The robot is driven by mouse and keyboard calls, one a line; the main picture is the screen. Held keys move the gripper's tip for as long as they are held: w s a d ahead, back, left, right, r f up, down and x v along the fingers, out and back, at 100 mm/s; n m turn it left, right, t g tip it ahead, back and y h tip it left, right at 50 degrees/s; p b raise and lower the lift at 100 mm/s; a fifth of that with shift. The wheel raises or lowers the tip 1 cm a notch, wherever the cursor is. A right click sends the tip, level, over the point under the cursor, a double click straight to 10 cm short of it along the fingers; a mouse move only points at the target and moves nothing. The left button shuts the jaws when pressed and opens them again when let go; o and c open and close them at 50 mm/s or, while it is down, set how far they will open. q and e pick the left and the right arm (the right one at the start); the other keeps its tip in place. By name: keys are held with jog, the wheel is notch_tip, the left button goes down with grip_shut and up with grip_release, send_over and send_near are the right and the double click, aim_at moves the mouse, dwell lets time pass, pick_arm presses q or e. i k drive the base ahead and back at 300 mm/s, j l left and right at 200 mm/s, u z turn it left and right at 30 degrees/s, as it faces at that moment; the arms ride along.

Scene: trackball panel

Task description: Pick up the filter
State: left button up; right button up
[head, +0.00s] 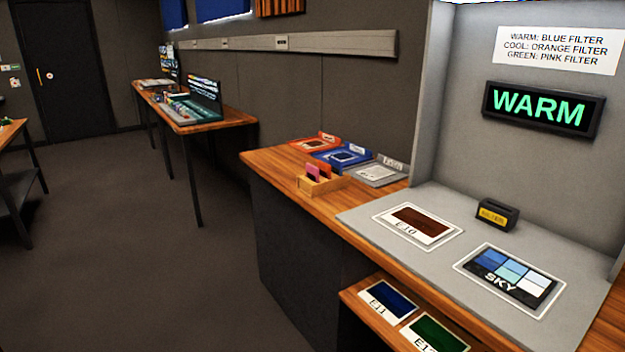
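A small wooden holder (320,185) stands on the wooden counter, left of the grey booth. A pink filter (312,172) and an orange filter (326,171) stand upright in it. I cannot make out a blue filter in the holder. The lit screen (540,108) on the booth wall reads WARM in green. The white sign (558,49) above it pairs warm with the blue filter, cool with orange and green with pink. A small black slotted block (497,214) with a yellow label stands on the booth floor. Neither gripper is in view.
Card E10 (418,224) and the SKY card (509,277) lie on the grey booth floor. Cards E11 (389,300) and E12 (437,335) lie on the lower shelf. Red (314,143), blue (341,156) and grey (378,172) trays line the counter's back. Floor (150,250) at left is clear.

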aim_at(336, 165)
jog(key=z, duration=1.25)
jog(key=j+z, duration=1.1)
jog(key=j, duration=0.2)
jog(key=k+j+z, duration=0.15)
jog(key=j+z, duration=0.15)
jog(key=j, duration=0.15)
jog(key=k+j+z, duration=0.15)
jog(key=j+z, duration=0.2)
jog(key=k+j+z, duration=0.1)
jog(key=j, duration=0.3)
jog(key=k+j+z, duration=0.1)
jog(key=k+j, duration=0.35)
jog(key=j, duration=0.3)
jog(key=k+j+z, duration=0.15)
jog(key=j, duration=0.2)
jog(key=k, duration=0.05)
